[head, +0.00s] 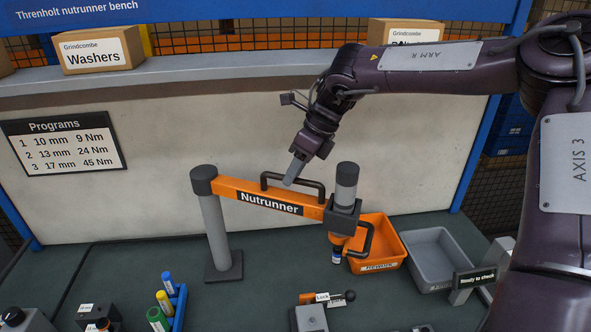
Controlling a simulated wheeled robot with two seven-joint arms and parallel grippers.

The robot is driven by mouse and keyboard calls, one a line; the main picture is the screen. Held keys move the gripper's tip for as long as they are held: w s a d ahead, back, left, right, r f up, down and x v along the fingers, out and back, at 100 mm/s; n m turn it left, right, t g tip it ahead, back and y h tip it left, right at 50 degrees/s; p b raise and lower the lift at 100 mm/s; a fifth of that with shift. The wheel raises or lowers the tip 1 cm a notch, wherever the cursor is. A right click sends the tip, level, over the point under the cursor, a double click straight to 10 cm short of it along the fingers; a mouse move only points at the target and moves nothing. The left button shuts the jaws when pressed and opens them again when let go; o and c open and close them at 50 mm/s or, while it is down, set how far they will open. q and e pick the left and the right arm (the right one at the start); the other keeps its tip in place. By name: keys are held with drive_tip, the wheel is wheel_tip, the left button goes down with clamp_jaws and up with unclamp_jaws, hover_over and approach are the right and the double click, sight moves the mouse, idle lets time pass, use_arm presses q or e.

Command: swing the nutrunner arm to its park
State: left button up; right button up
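The orange nutrunner arm (235,190), labelled "Nutrunner", runs from a grey post (216,230) on the left to a grey and black tool head (345,185) on the right. A black bar handle (312,183) stands along its top, and another black handle sits by the tool head. The tool's lower end hangs beside an orange bin. My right gripper (291,176) reaches down from the upper right, with its grey fingers at the top handle. The fingers overlap in this view, so I cannot tell whether they grip the handle. No marked park shows. My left gripper is out of view.
An orange bin (384,254) and a grey bin (436,248) stand right of the tool. In front are a lever labelled "Lock" (323,297), a "Ready to check" sign (475,278) and a blue marker rack (179,305). The bench between post and lever is clear.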

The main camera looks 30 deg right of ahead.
drive_tip(key=shift+d+r, duration=0.2)
drive_tip(key=shift+r, duration=0.15)
drive_tip(key=b+v, duration=0.2)
drive_tip(key=v, duration=0.5)
drive_tip(key=shift+s+r, duration=0.1)
wheel_tip(320, 180, up, 7)
drive_tip(key=p, duration=0.6)
drive_tip(key=shift+p, duration=0.35)
idle(0.3)
